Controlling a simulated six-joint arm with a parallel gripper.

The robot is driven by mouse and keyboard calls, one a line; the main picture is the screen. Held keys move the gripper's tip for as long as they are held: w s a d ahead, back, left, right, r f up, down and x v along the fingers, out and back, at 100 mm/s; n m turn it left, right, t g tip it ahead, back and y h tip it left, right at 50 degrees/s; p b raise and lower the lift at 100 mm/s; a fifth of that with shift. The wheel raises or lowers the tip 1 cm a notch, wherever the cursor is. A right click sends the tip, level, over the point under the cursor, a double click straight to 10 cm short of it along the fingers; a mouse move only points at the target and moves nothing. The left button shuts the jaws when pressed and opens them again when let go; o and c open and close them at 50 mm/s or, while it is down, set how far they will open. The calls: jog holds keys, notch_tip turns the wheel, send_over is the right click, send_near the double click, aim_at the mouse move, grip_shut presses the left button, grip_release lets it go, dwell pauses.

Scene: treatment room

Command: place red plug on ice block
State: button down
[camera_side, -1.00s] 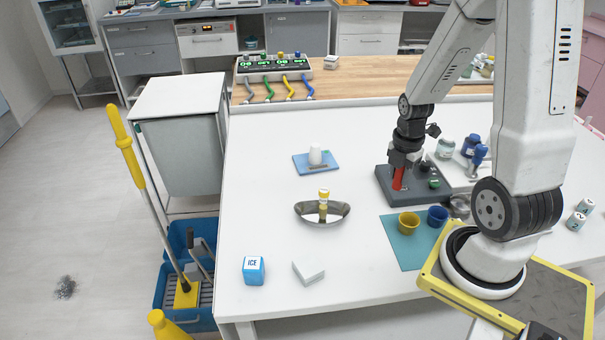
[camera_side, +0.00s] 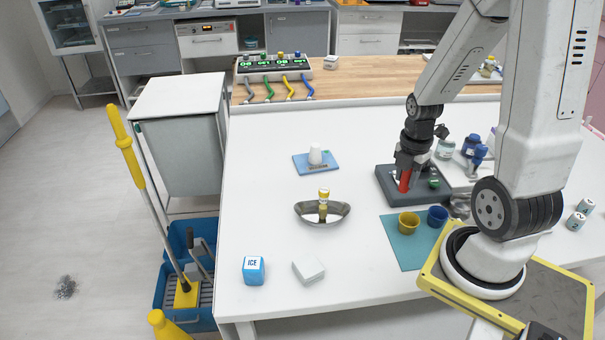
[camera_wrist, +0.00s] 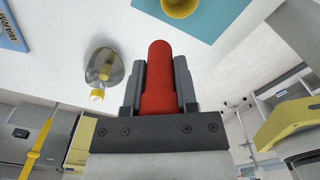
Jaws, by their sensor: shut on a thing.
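My gripper (camera_side: 405,172) is shut on the red plug (camera_side: 404,181), with the plug's lower part showing below the jaws. Both are over or in front of the dark block (camera_side: 388,187) on the right of the table; I cannot tell whether they touch it. In the wrist view the red plug (camera_wrist: 160,75) sits between the two fingers of my gripper (camera_wrist: 160,85). The ice block (camera_side: 254,271), a blue cube with a white top marked ICE, stands at the table's front left, well away from my gripper. It is not visible in the wrist view.
A metal dish (camera_side: 336,216) with a yellow-capped vial (camera_side: 323,198) lies mid-table. Behind it is a blue pad (camera_side: 328,168) holding a white object. A white square (camera_side: 308,270) lies beside the ice block. Yellow (camera_side: 409,223) and blue cups (camera_side: 437,216) stand on a teal mat (camera_side: 402,251).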

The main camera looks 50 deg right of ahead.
jog(key=w+a+r+n, duration=0.2)
jog(key=w+a+n, duration=0.1)
jog(key=a, duration=0.4)
jog(key=w+a+r+n, duration=0.1)
jog(key=w+a+n, duration=0.25)
jog(key=a, duration=0.35)
jog(key=s+a+r+n, duration=0.2)
jog(key=a+r+n, duration=0.1)
jog(key=a, duration=1.1)
jog(key=shift+a+r+n, duration=0.15)
jog(key=shift+a+n, duration=0.15)
jog(key=shift+n, duration=0.55)
jog(key=shift+w, duration=0.1)
jog(key=w+a+f, duration=0.1)
jog(key=w+f, duration=0.1)
jog(key=w, duration=0.2)
jog(key=w+a+f, duration=0.1)
jog(key=w+f, duration=0.2)
jog(key=w, duration=0.1)
jog(key=w+a+f, duration=0.1)
jog(key=w+f, duration=0.2)
jog(key=shift+w+a+f, duration=0.1)
jog(key=shift+w+a, duration=0.3)
jog(key=shift+w+a+f, duration=0.15)
jog(key=shift+w+f, duration=0.35)
jog(key=shift+f, duration=0.05)
